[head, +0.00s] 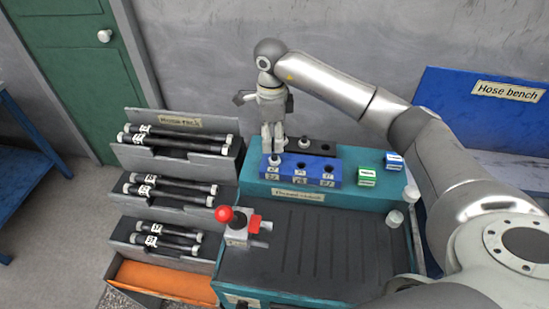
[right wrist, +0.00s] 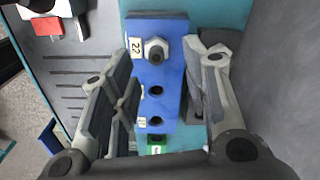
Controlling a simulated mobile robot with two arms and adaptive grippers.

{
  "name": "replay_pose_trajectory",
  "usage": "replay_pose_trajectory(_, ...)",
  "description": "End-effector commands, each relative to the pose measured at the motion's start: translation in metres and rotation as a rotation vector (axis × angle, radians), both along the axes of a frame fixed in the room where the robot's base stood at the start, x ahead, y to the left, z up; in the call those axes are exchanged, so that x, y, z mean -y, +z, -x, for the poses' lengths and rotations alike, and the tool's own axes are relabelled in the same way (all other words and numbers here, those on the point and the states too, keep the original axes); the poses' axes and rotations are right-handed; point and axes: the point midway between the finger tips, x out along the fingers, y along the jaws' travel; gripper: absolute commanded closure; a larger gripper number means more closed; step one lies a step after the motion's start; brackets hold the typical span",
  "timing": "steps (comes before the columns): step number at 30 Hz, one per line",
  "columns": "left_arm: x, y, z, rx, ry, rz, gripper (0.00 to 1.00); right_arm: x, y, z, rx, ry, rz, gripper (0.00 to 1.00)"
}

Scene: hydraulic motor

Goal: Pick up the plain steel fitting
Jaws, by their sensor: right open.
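A plain steel hex fitting (right wrist: 156,50) sits in the end hole of a blue block (right wrist: 168,22); the block's two other holes look empty. In the head view the fitting (head: 275,160) is at the left end of the blue block (head: 318,180), on the teal bench. My right gripper (head: 272,142) points down just above and behind it. In the right wrist view the open right gripper (right wrist: 168,62) has one finger on each side of the block, with nothing held. My left gripper is not in view.
A dark block (head: 320,148) stands behind the blue one, close to the right finger. A red-knobbed lever (head: 224,214) stands at the front left. Small green (head: 367,177) and blue (head: 393,161) boxes lie to the right. A hose rack (head: 180,150) is at the left.

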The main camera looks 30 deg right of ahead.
Motion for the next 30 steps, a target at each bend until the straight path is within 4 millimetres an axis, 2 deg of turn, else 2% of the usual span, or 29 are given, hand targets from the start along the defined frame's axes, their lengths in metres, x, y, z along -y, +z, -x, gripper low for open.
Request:
replay_pose_trajectory(7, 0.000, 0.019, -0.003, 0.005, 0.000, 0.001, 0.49, 0.002, -0.025, 0.009, -0.005, -0.001, 0.000, 0.57)
replay_pose_trajectory(12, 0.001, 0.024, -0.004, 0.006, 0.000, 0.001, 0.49, 0.002, -0.046, 0.008, -0.002, -0.001, -0.001, 0.57)
replay_pose_trajectory(21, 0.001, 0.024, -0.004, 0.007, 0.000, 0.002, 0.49, 0.002, -0.051, 0.008, 0.000, 0.000, 0.000, 0.59)
replay_pose_trajectory(30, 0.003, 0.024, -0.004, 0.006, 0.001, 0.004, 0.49, 0.002, -0.051, 0.008, 0.000, 0.000, 0.000, 0.97)
